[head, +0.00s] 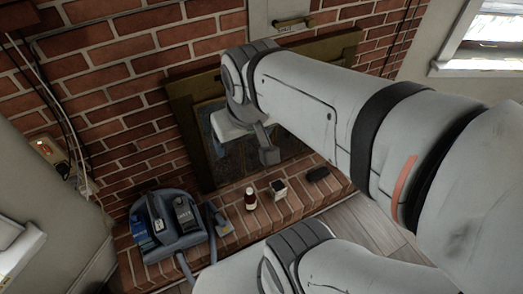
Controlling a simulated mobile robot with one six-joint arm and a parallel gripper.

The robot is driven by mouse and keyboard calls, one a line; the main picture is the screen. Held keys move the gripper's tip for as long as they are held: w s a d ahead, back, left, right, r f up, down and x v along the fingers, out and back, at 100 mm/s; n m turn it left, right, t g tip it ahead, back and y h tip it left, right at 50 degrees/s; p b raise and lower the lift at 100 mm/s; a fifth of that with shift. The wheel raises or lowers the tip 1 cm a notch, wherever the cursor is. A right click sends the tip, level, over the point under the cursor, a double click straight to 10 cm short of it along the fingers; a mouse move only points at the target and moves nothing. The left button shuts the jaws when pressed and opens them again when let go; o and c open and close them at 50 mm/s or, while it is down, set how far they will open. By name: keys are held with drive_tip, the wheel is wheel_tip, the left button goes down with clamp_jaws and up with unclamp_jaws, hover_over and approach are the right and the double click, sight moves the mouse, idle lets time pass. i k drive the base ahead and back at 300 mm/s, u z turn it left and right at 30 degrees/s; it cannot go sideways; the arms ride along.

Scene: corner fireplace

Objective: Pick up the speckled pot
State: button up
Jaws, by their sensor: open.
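A small squarish pot (280,193) with a pale front and a dark top stands on the brick hearth; it appears to be the speckled pot, though its speckles are too small to make out. My gripper (254,148) is open and empty, in the air in front of the fireplace. In the picture it lies above and slightly left of the pot, clear of it.
A dark red-brown bottle (250,200) with a pale label stands just left of the pot. A black oblong object (317,174) lies to its right. A blue-grey machine with a hose (168,224) occupies the left of the brick hearth (296,207). The fireplace frame (185,125) rises behind.

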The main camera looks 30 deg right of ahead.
sight(277, 188)
drive_tip(key=u, duration=2.15)
drive_tip(key=k, duration=0.55)
drive_tip(key=z, duration=2.55)
drive_tip(key=i, duration=0.5)
drive_tip(key=u, duration=0.05)
